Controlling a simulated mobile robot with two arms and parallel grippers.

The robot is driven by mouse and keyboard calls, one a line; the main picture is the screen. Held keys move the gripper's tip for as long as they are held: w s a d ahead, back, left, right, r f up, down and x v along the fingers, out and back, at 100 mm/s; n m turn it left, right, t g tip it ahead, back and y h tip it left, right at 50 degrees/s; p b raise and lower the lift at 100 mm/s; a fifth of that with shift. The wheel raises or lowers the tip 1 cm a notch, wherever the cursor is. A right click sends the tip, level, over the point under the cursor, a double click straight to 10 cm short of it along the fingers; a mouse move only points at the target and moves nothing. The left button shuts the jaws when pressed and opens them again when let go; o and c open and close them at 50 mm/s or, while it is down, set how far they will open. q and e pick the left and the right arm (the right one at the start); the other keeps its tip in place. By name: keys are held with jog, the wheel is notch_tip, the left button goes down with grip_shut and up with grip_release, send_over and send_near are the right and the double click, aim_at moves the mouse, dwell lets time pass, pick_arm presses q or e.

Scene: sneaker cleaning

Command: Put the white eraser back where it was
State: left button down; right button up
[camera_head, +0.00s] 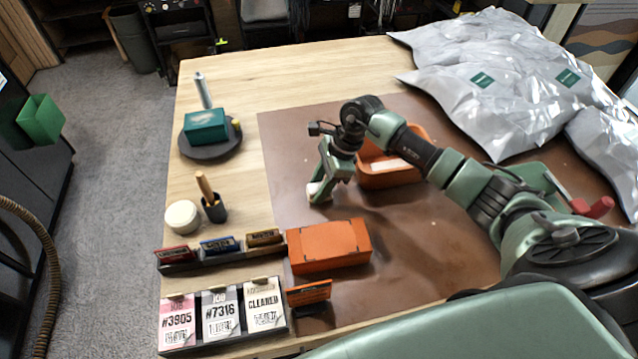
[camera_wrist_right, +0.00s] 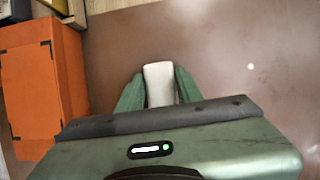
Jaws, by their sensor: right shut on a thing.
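The white eraser (camera_wrist_right: 159,84) is held between the two green fingers of my right gripper (camera_wrist_right: 158,92) in the right wrist view. In the head view, my right gripper (camera_head: 322,184) points down over the brown mat, with the white end of the eraser (camera_head: 317,191) showing at its fingertips. It is left of an orange tray (camera_head: 388,176) and behind an orange box (camera_head: 328,246). I cannot tell whether the eraser touches the mat. My left gripper is not in view.
A round dark stand with a teal box (camera_head: 206,125), a white round jar (camera_head: 182,216) and a brush holder (camera_head: 214,208) are at the left. Tag cards (camera_head: 221,315) stand at the front left. Silvery bags (camera_head: 490,75) fill the back right. The brown mat (camera_head: 290,140) is bare left of the arm.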

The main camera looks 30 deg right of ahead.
jog(key=shift+f, duration=0.1)
jog(key=shift+f+b, duration=0.15)
jog(key=shift+b, duration=0.15)
jog(key=o, duration=1.2)
jog(key=shift+r, duration=0.2)
jog(key=shift+d+r, duration=0.1)
jog(key=shift+r, duration=0.05)
jog(key=b+v, duration=0.4)
jog(key=v, duration=0.7)
jog(key=shift+r, duration=0.35)
